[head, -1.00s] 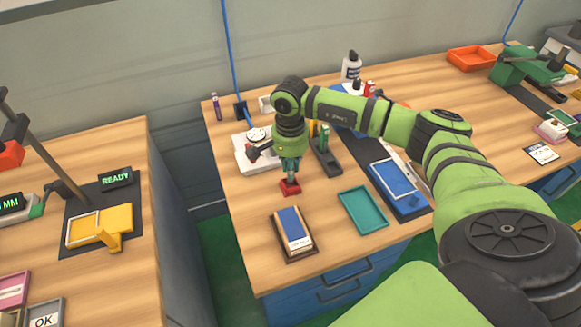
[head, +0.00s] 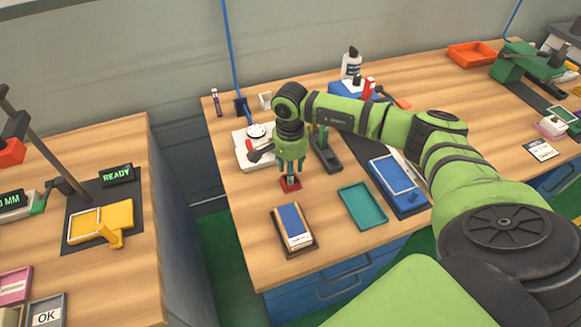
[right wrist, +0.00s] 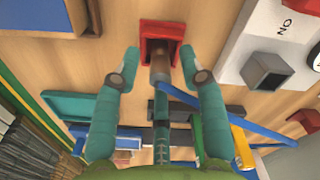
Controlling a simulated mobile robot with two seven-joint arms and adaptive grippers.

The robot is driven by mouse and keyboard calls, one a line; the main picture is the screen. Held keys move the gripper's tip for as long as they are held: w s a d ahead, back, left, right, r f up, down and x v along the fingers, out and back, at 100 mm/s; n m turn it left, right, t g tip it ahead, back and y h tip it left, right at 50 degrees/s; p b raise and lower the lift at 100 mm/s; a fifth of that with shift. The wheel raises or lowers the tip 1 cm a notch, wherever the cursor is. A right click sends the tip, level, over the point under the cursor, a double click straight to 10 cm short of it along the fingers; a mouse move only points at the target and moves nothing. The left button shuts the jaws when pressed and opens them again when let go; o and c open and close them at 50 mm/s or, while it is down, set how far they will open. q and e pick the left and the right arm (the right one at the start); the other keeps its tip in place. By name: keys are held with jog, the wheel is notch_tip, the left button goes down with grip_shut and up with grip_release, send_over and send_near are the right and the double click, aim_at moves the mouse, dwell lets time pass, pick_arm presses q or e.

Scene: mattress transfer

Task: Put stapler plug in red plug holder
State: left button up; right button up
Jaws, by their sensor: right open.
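In the right wrist view, the brown and grey cylindrical plug (right wrist: 160,66) has its far end inside the opening of the red plug holder (right wrist: 148,29). How deep it sits I cannot tell. A blue cable runs from it toward the lower right. My right gripper (right wrist: 159,56) is open, with one teal fingertip on each side of the plug, apart from it. In the head view, the right gripper (head: 291,173) points down just above the red holder (head: 291,184) on the bench; the plug is not clear there. My left gripper is not in view.
A white device with a grey socket (right wrist: 268,73) stands right of the holder in the wrist view. A blue-topped block (head: 292,226), a teal tray (head: 362,206) and a blue tray (head: 397,181) lie nearby. A green-and-black stapler (head: 325,152) stands close on the right.

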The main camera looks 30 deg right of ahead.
notch_tip(320, 180, up, 12)
jog(key=b, duration=0.3)
jog(key=shift+r, duration=0.15)
dwell(0.4)
